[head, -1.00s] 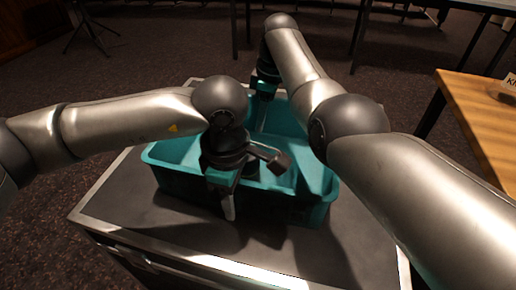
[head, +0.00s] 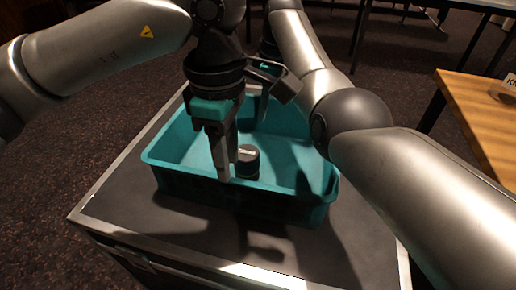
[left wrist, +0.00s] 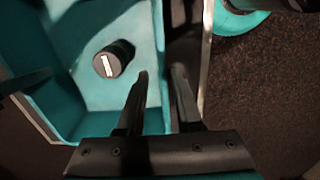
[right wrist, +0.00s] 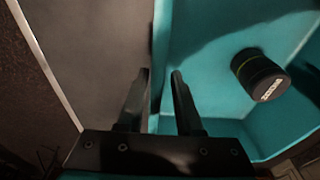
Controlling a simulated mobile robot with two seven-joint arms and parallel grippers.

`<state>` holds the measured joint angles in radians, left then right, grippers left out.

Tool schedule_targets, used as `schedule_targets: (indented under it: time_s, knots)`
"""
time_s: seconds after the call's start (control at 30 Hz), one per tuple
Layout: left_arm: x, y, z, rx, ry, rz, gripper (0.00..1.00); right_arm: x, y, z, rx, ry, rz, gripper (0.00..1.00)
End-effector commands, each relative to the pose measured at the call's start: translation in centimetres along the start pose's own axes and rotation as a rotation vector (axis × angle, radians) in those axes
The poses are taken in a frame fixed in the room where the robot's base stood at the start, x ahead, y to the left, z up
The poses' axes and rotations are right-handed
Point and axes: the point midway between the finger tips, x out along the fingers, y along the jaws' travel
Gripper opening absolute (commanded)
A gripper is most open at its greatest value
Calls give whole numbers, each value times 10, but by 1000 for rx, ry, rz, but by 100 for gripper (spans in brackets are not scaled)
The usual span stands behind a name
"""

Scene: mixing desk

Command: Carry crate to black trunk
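The teal crate (head: 175,170) stands upright on the dark, metal-edged top of a trunk-like case (head: 120,205). My left gripper (head: 226,172) points down at the near wall of the crate. In the left wrist view (left wrist: 160,75) its fingers are apart, one on each side of the wall line; I cannot tell how far they reach down. My right gripper (right wrist: 160,75) is at the opposite, far wall, its fingers apart on either side of that wall.
A black cylinder with a white label (head: 248,160) is inside the crate. A wooden table (head: 480,115) stands at the right. Dark table legs are at the back. Carpeted floor (head: 70,140) lies open to the left.

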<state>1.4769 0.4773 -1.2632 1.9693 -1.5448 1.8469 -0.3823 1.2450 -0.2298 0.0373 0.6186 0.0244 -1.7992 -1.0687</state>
Motion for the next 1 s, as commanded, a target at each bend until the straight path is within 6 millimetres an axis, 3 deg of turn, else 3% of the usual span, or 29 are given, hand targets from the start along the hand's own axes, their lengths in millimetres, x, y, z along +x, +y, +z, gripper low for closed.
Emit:
schedule_targets:
  time_s: [0.2, 0.4, 1.0]
  knots:
    - [0, 0, 0, 0, 0, 0, 35, -50, 1, 0, 1, 1, 4, 35]
    - [0, 0, 0, 0, 0, 0, 35, -76, 0, 0, 0, 0, 1, 35]
    - [0, 0, 0, 0, 0, 0, 35, -83, 0, 0, 0, 0, 0, 35]
